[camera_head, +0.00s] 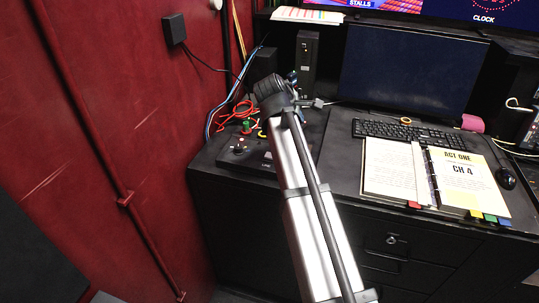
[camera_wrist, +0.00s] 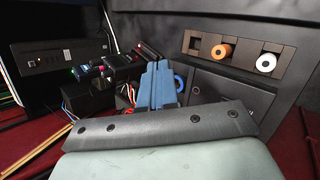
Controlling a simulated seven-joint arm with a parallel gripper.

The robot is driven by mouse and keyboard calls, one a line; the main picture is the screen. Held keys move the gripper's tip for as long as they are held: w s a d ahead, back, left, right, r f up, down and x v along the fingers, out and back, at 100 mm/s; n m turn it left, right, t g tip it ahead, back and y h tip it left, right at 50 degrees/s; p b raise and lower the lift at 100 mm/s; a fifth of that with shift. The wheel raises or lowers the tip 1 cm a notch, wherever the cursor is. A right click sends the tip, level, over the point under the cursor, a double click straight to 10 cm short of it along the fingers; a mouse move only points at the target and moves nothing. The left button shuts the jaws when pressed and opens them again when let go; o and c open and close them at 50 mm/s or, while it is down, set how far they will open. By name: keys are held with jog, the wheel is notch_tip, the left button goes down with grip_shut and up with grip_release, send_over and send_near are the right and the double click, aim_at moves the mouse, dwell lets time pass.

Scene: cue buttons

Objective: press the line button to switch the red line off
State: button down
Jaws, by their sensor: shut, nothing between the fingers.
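My gripper (camera_wrist: 158,68) shows in the wrist view as two blue fingers side by side, shut and empty. A dark sloping panel (camera_wrist: 245,92) lies to their right in that view. It carries an orange round button (camera_wrist: 222,51) and a white round button (camera_wrist: 265,63) in square recesses. In the head view, a black box with small white lettering (camera_head: 265,166) sits at the desk's left front, partly hidden by my arm. Which button is the line button, and the red line light, I cannot make out.
A keyboard (camera_head: 405,133), an open binder (camera_head: 465,182) and a monitor (camera_head: 410,68) are to the right. A red wall (camera_head: 100,120) bounds the left.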

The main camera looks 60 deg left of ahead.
jog(key=r+n+h, duration=0.1)
jog(key=n, duration=0.1)
send_over(268, 156)
jog(key=shift+s+d+r+t, duration=0.1)
jog(key=shift+t, duration=0.2)
jog(key=shift+f, duration=4.4)
jog(key=shift+f, duration=0.15)
jog(key=shift+f, duration=0.3)
jog(key=shift+f, duration=0.45)
jog(key=shift+r, duration=0.9)
jog(key=shift+r, duration=0.15)
